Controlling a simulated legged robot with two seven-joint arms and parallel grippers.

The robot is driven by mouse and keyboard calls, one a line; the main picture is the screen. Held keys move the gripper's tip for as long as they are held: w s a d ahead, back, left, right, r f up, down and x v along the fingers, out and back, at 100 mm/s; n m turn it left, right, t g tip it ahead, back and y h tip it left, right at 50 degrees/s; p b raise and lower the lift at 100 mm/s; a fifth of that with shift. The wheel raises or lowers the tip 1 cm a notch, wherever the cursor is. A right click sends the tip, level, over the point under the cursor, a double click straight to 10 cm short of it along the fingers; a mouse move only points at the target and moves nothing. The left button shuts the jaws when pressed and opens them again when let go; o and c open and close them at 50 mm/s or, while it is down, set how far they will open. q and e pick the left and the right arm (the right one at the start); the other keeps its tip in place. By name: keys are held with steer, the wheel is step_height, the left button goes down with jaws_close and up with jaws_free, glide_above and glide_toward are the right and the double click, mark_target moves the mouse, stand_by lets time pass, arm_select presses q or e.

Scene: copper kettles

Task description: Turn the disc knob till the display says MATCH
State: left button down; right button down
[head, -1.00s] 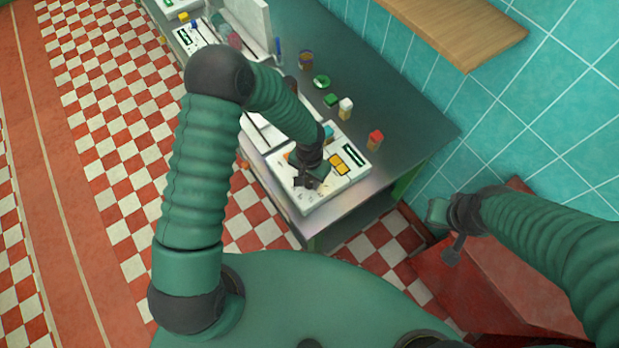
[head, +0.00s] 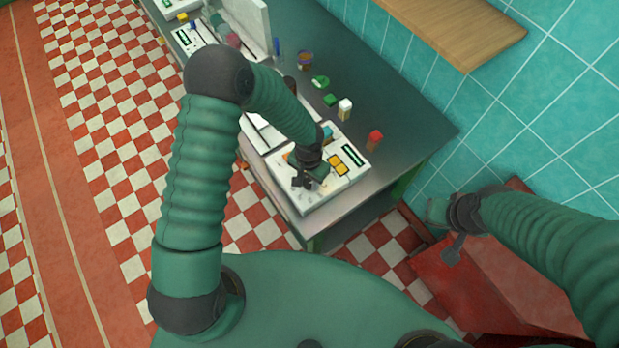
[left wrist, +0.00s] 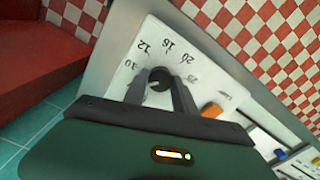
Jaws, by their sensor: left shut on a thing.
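The white control panel (head: 317,207) lies at the near end of the counter. In the left wrist view it shows a dark disc knob (left wrist: 158,84) ringed by printed numbers such as 12, 16, 20 and 25. My left gripper (head: 304,184) is low over the panel. In the left wrist view its two fingers (left wrist: 160,88) are shut on the knob, one on each side. A dark display (head: 352,154) with green marks sits at the panel's right; its text is too small to read. My right gripper (head: 446,232) hangs off to the right, away from the counter; its jaw state is unclear.
An orange switch (left wrist: 211,110) sits beside the dial, and yellow buttons (head: 340,165) lie near the display. A red-topped block (head: 374,140), a white-topped block (head: 345,108) and green pieces (head: 321,82) stand behind. A red box (head: 490,280) is at the lower right.

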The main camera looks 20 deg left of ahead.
arm_select(q)
steer(key=shift+r+m, duration=0.15)
steer(key=shift+m, duration=0.25)
steer(key=m, duration=0.3)
steer(key=shift+m+p, duration=0.3)
steer(key=shift+w+m, duration=0.1)
steer(key=shift+m, duration=1.4)
steer(key=shift+a, duration=0.1)
steer(key=c, duration=1.3)
jaws_free()
steer(key=shift+c, duration=0.2)
steer(key=shift+o, duration=1.6)
